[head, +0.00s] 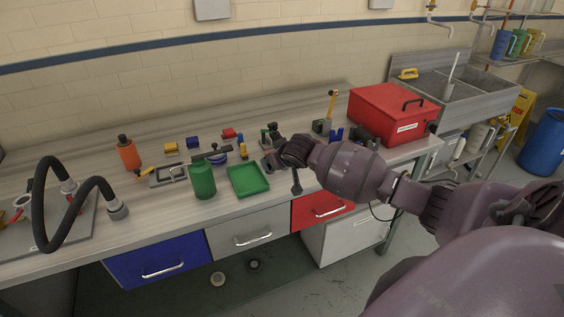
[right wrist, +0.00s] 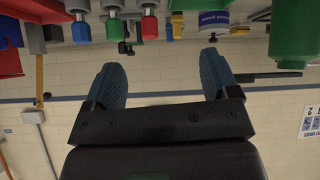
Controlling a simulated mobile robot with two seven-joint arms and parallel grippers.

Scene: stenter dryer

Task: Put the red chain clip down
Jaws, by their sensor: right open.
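My right gripper (head: 268,160) is above the bench, right of the green tray and apart from the red piece. In the right wrist view its two blue-grey fingers (right wrist: 161,75) are spread, with only wall between them. That view is upside down, and I cannot tell the red clip there for certain. My left gripper is not in view.
A green tray (head: 262,190) looks empty. A green bottle (head: 202,179), an orange bottle (head: 129,153) and a spool (head: 218,158) stand nearby. A red box (head: 390,114) is at the right end. A black hose (head: 47,205) arches at the left. Bare bench lies along the wall.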

